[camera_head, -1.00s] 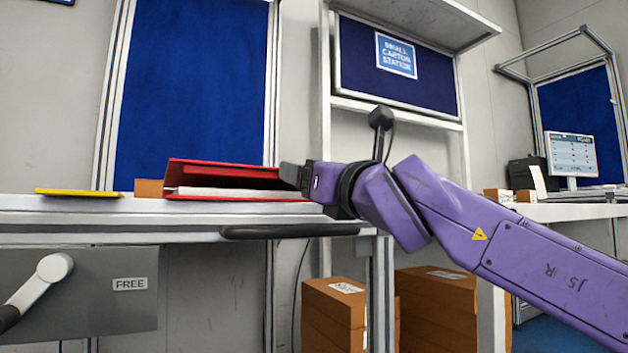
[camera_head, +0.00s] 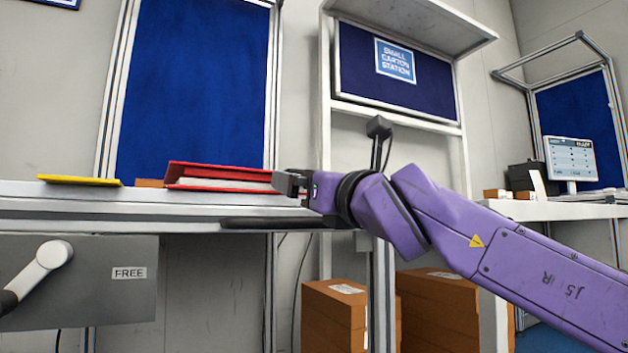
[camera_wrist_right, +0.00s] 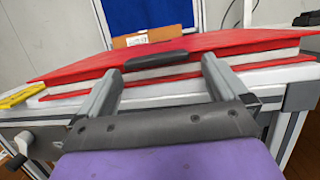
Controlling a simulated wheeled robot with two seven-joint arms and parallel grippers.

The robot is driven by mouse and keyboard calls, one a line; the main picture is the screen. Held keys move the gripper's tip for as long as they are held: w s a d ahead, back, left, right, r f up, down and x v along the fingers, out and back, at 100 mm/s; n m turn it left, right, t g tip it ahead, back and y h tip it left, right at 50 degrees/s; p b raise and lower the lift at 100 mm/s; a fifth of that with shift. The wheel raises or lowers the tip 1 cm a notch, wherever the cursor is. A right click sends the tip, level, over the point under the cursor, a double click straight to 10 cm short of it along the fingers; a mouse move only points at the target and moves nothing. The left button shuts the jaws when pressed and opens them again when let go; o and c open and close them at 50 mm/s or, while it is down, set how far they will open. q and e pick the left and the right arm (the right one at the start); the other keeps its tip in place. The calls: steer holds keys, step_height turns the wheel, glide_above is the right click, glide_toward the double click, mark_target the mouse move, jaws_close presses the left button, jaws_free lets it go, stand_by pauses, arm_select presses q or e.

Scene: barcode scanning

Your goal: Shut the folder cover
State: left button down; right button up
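The red folder (camera_head: 222,169) lies on the pale table at the left in the head view, with white pages between its covers. Its upper cover lies close over the pages, a little tilted. In the right wrist view the red cover (camera_wrist_right: 200,48) spans the picture, with a dark grip-like piece (camera_wrist_right: 157,60) on its near edge. My right gripper (camera_head: 282,181) is at the folder's right end. In the wrist view its two fingers (camera_wrist_right: 160,72) are spread apart, one on each side of the dark piece, with nothing between them. My left gripper is not in view.
A yellow flat item (camera_head: 80,180) lies on the table left of the folder. A brown box (camera_head: 149,183) stands behind the folder. The table's front edge (camera_head: 120,213) is close. Cartons (camera_head: 335,310) stand below to the right. A second bench with a monitor (camera_head: 572,158) is at far right.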

steer(key=shift+s+r, duration=0.15)
steer(key=shift+s+d, duration=0.15)
steer(key=shift+s, duration=0.1)
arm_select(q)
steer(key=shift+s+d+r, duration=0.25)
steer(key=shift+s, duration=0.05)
arm_select(e)
steer(key=v, duration=1)
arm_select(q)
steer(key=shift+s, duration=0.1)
